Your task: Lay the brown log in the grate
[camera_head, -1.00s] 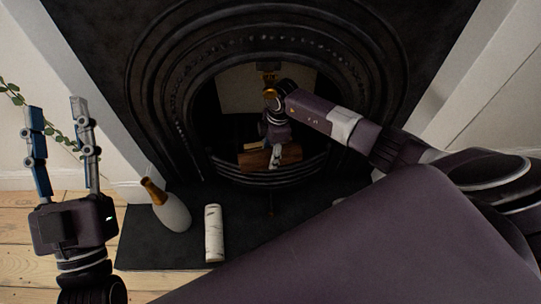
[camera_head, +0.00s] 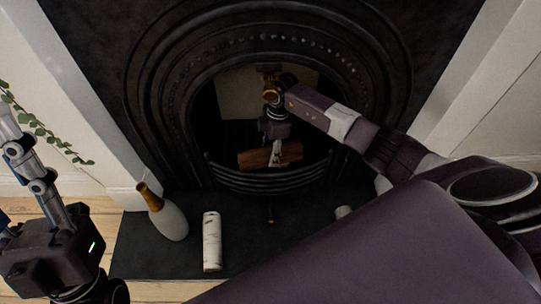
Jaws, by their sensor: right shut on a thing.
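The brown log (camera_head: 255,160) lies across the opening of the black fireplace grate (camera_head: 270,184), just behind and above the grate's curved front bars. My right gripper (camera_head: 285,155) reaches down into the fireplace and is shut on the log near its right part. Whether the log touches the grate cannot be told. My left gripper (camera_head: 12,150) is at the left edge, pointing up and away from the fireplace, partly cut off by the frame; its fingertips do not show clearly.
A small pale thing (camera_head: 343,211) shows by my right arm. A green vine (camera_head: 40,128) hangs at the left wall.

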